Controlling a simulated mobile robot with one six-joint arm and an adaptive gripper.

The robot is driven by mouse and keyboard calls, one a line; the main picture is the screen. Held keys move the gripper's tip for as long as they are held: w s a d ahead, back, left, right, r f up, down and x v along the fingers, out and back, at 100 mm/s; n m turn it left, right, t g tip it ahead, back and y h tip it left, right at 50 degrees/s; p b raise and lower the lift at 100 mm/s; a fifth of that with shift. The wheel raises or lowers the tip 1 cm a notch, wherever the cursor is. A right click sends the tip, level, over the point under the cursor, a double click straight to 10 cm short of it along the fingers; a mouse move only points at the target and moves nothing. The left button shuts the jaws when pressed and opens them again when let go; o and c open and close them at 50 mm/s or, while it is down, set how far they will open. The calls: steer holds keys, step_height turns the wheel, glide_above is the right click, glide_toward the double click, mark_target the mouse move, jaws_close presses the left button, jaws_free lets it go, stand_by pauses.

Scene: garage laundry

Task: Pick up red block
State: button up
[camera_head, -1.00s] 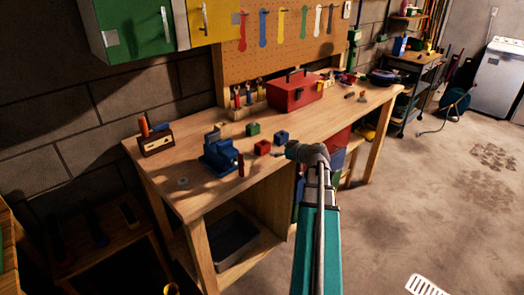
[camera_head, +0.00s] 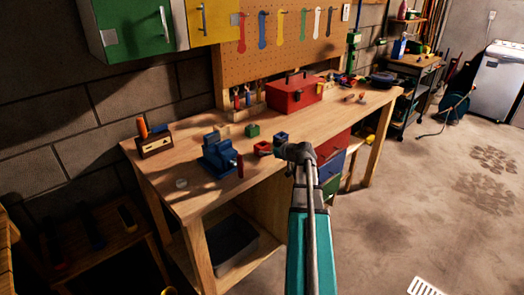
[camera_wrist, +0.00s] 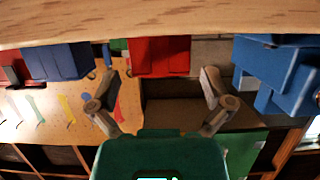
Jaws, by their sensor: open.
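The red block (camera_head: 262,149) sits on the wooden workbench (camera_head: 200,195), right of the blue vise (camera_head: 218,154). My gripper (camera_head: 279,150) is low over the bench, just right of the red block. The upside-down wrist view shows the red block (camera_wrist: 160,56) ahead, between the lines of the two fingers. The fingers of my gripper (camera_wrist: 160,84) are spread with nothing held. The head view does not clearly show the gap between fingers and block.
A blue block (camera_head: 281,137) stands close behind the gripper, and a green block (camera_head: 252,130) farther back. In the wrist view the blue block (camera_wrist: 57,62) is left and the vise (camera_wrist: 280,70) right. A red toolbox (camera_head: 294,93) stands at the back.

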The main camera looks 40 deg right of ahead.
mark_target(265, 148)
steer(key=shift+b+x, duration=0.55)
steer(key=shift+x, duration=1.55)
steer(key=c, duration=1)
